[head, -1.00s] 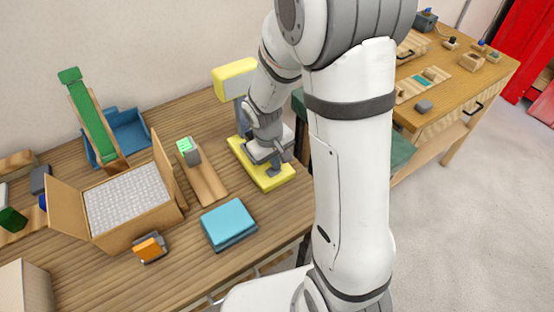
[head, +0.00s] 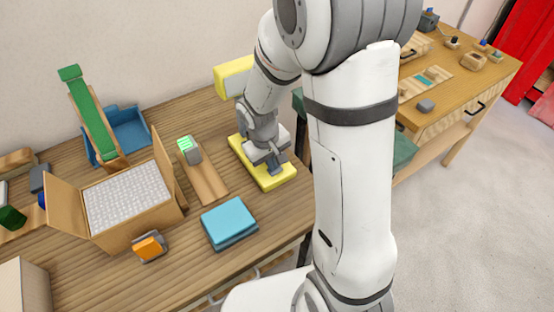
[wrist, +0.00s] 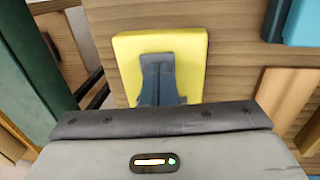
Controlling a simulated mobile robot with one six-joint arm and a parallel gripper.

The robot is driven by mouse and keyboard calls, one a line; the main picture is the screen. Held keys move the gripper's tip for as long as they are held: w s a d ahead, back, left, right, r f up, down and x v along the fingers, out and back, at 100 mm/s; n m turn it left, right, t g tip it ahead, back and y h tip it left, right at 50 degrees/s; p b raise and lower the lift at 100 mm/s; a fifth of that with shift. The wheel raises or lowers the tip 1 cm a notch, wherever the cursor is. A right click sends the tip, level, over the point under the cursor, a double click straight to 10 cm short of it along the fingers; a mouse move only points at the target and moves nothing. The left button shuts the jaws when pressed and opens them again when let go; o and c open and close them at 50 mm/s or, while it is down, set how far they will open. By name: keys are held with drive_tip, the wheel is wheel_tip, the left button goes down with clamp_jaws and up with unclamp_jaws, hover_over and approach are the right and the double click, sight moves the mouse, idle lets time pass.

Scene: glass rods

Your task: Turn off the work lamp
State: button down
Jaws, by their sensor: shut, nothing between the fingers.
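The work lamp has a yellow head (head: 233,78) and a flat yellow base (head: 244,152) at the back right of the wooden bench. My arm hides much of its post and part of the head. My gripper (head: 276,168) is shut and empty, pointing down at the base. In the wrist view, the shut grey fingers (wrist: 157,62) overlap the yellow base (wrist: 190,45). I cannot tell whether they touch it. No switch is visible; the fingers may cover it. I cannot tell whether the lamp is lit.
A blue box (head: 229,221) lies in front of the lamp. A wooden strip with a green-topped grey device (head: 188,149) stands to its left. Farther left are an open carton (head: 165,207) and a green ramp (head: 88,115). A second workbench (head: 489,75) is at right.

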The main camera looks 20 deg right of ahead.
sight(269, 171)
drive_tip(key=shift+r+p, duration=0.45)
drive_tip(key=shift+r, duration=0.15)
wheel_tip(269, 171, up, 13)
drive_tip(key=a+p, duration=0.1)
drive_tip(key=a, duration=0.1)
drive_tip(key=shift+s+f, duration=0.15)
drive_tip(key=shift+s, duration=0.2)
drive_tip(key=shift+w+d+b, duration=0.3)
drive_tip(key=shift+d+b, duration=0.25)
drive_tip(key=shift+b, duration=0.3)
